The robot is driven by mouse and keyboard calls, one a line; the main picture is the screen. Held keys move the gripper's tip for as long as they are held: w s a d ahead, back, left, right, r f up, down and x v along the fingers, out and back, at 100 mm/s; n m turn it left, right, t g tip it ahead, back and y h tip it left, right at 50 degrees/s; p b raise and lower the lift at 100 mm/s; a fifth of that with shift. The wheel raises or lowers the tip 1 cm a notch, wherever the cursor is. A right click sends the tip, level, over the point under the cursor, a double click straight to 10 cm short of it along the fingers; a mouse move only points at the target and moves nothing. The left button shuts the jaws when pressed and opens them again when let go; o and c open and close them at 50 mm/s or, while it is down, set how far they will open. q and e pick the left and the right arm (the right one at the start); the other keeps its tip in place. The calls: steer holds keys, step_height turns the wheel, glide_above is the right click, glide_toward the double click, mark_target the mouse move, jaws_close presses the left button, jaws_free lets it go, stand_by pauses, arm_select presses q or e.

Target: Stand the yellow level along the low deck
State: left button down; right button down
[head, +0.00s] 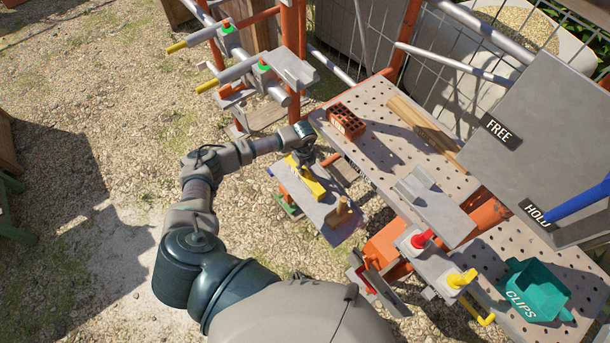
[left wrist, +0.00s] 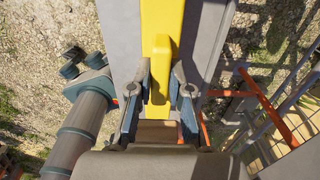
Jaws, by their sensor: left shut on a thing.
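The yellow level (head: 312,187) lies lengthwise on the low deck (head: 327,215), a narrow grey board, in the head view. My left gripper (head: 302,163) is over the level's far end and is shut on it; the fingers hide that end. In the left wrist view, the level (left wrist: 162,22) runs away from me between the two fingers of the left gripper (left wrist: 161,82), with grey deck (left wrist: 204,30) on both sides. I cannot tell whether its underside touches the deck everywhere. My right gripper is not in view.
A wooden block (head: 340,213) stands at the deck's near end. A higher perforated deck (head: 375,150) to the right carries a red brick (head: 346,121) and a timber (head: 425,130). Orange posts (head: 292,60) and clamps rise behind. Gravel (head: 100,150) lies open at left.

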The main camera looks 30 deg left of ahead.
arm_select(q)
steer(key=shift+r+p, duration=0.55)
steer(key=shift+r, duration=0.2)
steer(key=shift+r+p, duration=1.6)
steer(key=shift+r, duration=0.15)
